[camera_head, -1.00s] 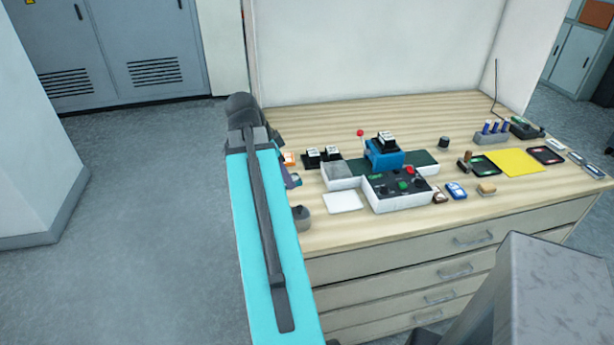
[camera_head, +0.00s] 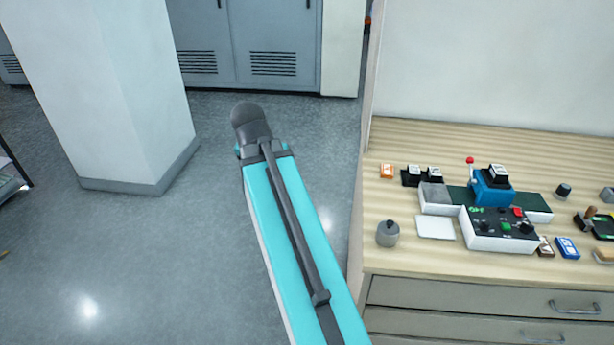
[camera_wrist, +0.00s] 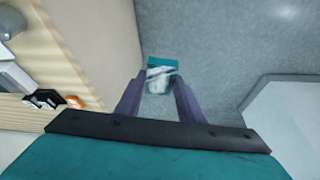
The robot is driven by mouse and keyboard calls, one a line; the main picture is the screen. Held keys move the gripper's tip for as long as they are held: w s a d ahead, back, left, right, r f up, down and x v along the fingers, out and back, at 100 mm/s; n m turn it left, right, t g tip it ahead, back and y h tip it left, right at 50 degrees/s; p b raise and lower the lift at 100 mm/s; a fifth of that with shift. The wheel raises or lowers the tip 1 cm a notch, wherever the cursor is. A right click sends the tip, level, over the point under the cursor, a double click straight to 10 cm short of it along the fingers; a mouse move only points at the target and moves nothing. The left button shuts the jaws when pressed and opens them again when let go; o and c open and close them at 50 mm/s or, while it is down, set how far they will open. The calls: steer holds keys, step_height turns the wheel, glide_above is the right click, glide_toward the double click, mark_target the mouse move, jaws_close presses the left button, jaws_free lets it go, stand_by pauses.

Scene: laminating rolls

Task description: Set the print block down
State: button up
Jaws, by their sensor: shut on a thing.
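In the wrist view my gripper (camera_wrist: 160,98) has its two dark purple fingers closing in on a small block, the print block (camera_wrist: 160,74), with a teal end and a pale, patterned face. It is held over the grey floor, beside the bench and clear of its top. In the head view my arm hides the gripper and the block. The bench (camera_head: 400,262) stands to the right of my arm, with a light wood top.
On the bench are a blue press (camera_head: 491,187), a control box (camera_head: 500,229), a white plate (camera_head: 436,228), a grey knobbed weight (camera_head: 388,234), black stamps (camera_head: 411,176) and an orange block (camera_head: 387,171). A white pillar (camera_head: 110,90) stands at the left. Open floor lies between.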

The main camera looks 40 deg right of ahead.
steer(key=w+a+n+y, duration=0.1)
steer(key=w+a+n, duration=0.2)
steer(key=a, duration=0.6)
steer(key=w+a+r+n+t+y, duration=0.1)
steer(key=w+a+n, duration=0.2)
steer(key=a, duration=0.6)
steer(key=w+a+r+n+t+y, duration=0.1)
steer(key=w+a+n+y, duration=0.1)
steer(key=a+n, duration=0.4)
steer(key=w+a, duration=0.1)
steer(key=a, duration=0.2)
steer(key=shift+w, duration=0.25)
steer(key=shift+r, duration=0.1)
